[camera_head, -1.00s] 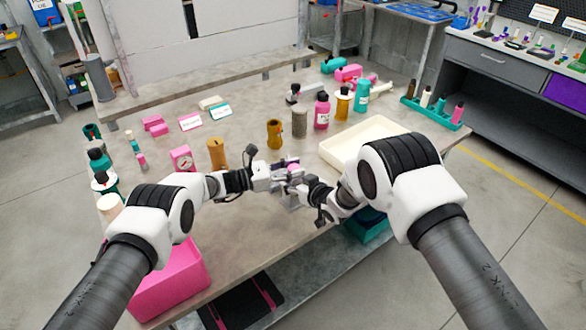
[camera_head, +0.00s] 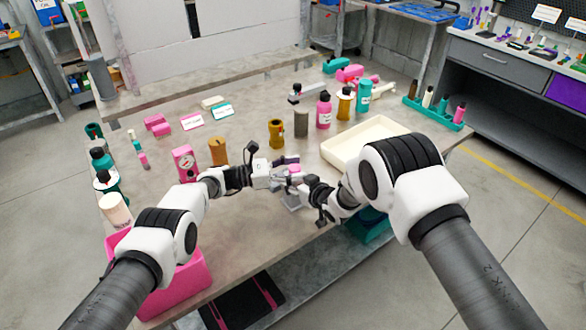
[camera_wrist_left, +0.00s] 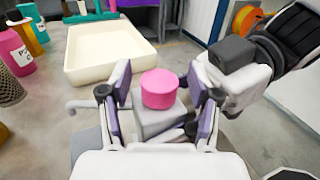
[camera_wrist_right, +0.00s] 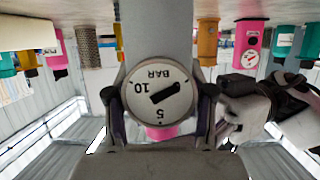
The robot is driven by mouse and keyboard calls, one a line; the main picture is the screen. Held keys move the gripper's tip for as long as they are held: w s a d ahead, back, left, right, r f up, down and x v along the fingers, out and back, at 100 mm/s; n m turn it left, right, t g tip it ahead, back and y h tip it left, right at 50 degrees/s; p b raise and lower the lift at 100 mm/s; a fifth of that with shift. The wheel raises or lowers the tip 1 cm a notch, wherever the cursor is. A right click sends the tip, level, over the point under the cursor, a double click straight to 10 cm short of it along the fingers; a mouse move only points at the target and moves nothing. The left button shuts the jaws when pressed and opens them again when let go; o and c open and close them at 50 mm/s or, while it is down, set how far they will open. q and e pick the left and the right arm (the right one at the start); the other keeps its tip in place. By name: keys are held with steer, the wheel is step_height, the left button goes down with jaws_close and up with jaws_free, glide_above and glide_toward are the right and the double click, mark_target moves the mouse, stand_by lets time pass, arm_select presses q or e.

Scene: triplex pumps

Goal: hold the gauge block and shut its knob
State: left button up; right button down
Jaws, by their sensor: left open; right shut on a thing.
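The gauge block is a grey body (camera_wrist_left: 152,120) with a pink round knob (camera_wrist_left: 160,88) and a white dial (camera_wrist_right: 160,96) marked BAR. The knob also shows in the head view (camera_head: 294,168), near the table's front edge. My right gripper (camera_wrist_right: 160,112) is shut on the grey body, one finger on each side of the dial. My left gripper (camera_wrist_left: 160,98) is open, with its purple-padded fingers on either side of the knob and a gap at each side. The left gripper also shows in the head view (camera_head: 282,174). The dial is hidden in the head view.
A cream tray (camera_head: 372,142) lies close to the right arm. Several bottles and cylinders stand behind the grippers, including a brown cylinder (camera_head: 276,134). A pink gauge box (camera_head: 184,163) stands left. A pink bin (camera_head: 180,285) is at the front left.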

arm_select(q)
steer(key=v, duration=1.2)
steer(key=shift+r, duration=0.1)
